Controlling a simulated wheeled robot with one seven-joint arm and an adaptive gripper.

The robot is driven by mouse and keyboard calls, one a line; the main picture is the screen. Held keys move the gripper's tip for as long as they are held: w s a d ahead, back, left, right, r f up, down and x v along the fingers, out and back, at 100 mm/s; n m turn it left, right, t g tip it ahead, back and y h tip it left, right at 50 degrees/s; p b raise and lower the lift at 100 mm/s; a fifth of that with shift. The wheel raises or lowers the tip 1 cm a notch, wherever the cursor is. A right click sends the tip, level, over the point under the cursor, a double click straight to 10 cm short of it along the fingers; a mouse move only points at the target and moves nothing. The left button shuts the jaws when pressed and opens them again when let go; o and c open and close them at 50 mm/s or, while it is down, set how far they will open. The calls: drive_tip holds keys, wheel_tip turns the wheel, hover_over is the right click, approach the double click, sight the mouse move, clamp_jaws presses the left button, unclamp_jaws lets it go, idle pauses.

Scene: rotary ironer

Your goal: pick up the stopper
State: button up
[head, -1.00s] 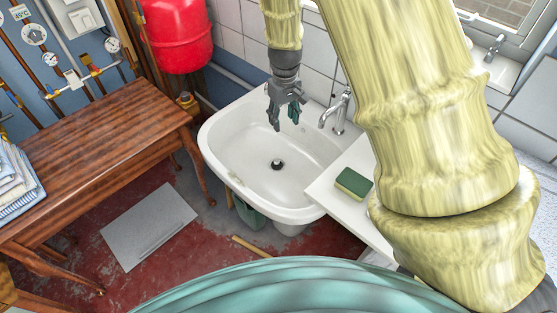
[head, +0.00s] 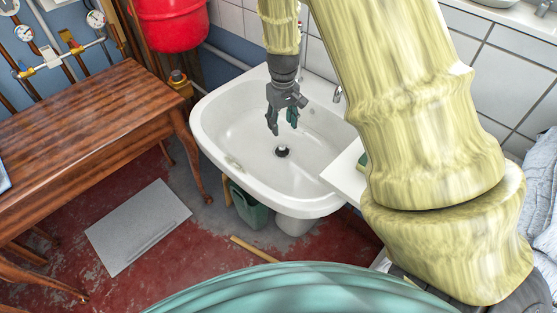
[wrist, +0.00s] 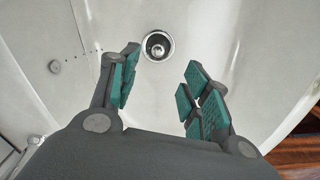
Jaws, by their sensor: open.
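The stopper (head: 283,152) is a small dark round piece with a pale top, at the drain in the bottom of the white sink (head: 212,112). In the wrist view the stopper (wrist: 157,45) shows inside the drain's bright metal ring, beyond the fingertips. I cannot tell whether it is seated or only resting there. My gripper (head: 282,124) points down over the sink, above and behind the stopper in the head view. In the wrist view my gripper (wrist: 160,78) has its teal-padded fingers spread apart, with nothing between them.
The tap (head: 337,94) stands at the sink's back right, partly hidden by my arm. A white ledge (head: 345,172) with a partly hidden green sponge adjoins the sink's right side. A wooden table (head: 90,130) stands at left. A green bin (head: 248,207) is below the sink.

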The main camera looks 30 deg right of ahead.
sight(283, 147)
drive_tip(key=shift+d+f, duration=0.15)
drive_tip(key=shift+f, duration=5.85)
clamp_jaws()
